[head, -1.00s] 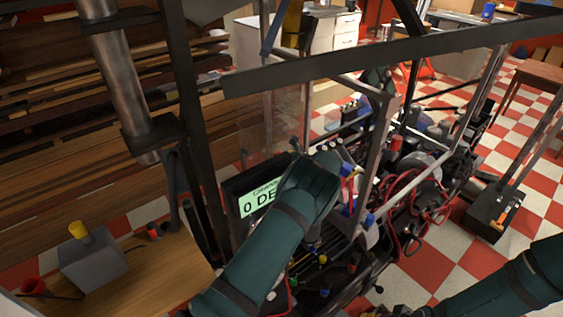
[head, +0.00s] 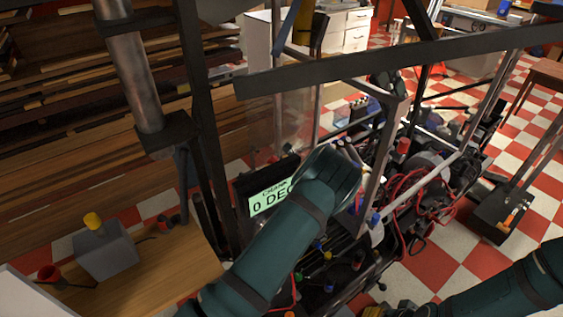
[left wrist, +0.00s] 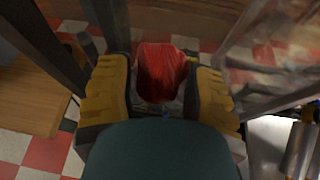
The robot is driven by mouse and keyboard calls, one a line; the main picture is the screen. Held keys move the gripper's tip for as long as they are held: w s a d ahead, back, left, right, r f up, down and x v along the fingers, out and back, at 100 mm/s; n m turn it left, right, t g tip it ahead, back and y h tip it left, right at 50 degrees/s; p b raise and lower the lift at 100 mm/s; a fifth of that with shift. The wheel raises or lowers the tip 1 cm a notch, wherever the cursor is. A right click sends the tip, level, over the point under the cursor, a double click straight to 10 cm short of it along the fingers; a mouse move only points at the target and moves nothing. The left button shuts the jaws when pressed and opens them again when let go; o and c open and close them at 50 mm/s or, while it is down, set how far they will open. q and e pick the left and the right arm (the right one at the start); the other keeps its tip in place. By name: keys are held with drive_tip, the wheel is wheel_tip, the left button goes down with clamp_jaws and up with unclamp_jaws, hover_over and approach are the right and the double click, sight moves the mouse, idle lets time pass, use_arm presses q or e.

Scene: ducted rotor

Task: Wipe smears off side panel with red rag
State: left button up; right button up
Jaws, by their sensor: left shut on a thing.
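The red rag (left wrist: 163,72) hangs bunched between the yellow-padded fingers of my left gripper (left wrist: 162,92) in the left wrist view. The gripper is shut on it. In the head view my left wrist hides this gripper and the rag. The clear side panel (head: 292,120) stands upright behind my left wrist in the head view. It also fills the upper right of the left wrist view (left wrist: 285,65), with pale cloudy marks on it. The rag appears apart from the panel. Only a yellowish bit of my right gripper (head: 405,309) shows at the bottom edge; its jaws are unclear.
A dark metal frame with a long crossbar (head: 400,55) surrounds the machine (head: 420,180), which carries red hoses. A display (head: 270,200) reading 0 DEG sits by my left wrist. A wooden bench (head: 165,275) with a grey box (head: 105,253) stands at left.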

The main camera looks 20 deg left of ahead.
sight(278, 154)
use_arm(q)
drive_tip(key=shift+s+a+r+p, duration=0.55)
drive_tip(key=shift+s+r, duration=0.2)
drive_tip(key=shift+s, duration=0.1)
drive_tip(key=shift+s+a+r+p, duration=0.5)
drive_tip(key=shift+s+r+p, duration=0.05)
drive_tip(key=shift+s+r, duration=0.25)
drive_tip(key=shift+w+d+f+b, duration=0.1)
drive_tip(key=shift+w+d, duration=0.2)
drive_tip(key=shift+w, duration=0.2)
drive_tip(key=shift+w+d+b, duration=0.15)
drive_tip(key=shift+w+d, duration=0.1)
drive_tip(key=shift+w, duration=0.3)
drive_tip(key=shift+w+d+f+b, duration=0.1)
drive_tip(key=shift+w+d, duration=0.2)
drive_tip(key=shift+w, duration=0.2)
drive_tip(key=shift+w+d+b, duration=0.35)
drive_tip(key=shift+w+d, duration=0.1)
drive_tip(key=shift+w, duration=0.3)
drive_tip(key=shift+w+d+b, duration=0.35)
drive_tip(key=shift+w+d, duration=0.05)
drive_tip(key=shift+w, duration=0.35)
drive_tip(key=w+d+b, duration=0.1)
drive_tip(key=w+b, duration=0.1)
drive_tip(key=w, duration=0.1)
drive_tip(key=shift+d, duration=0.4)
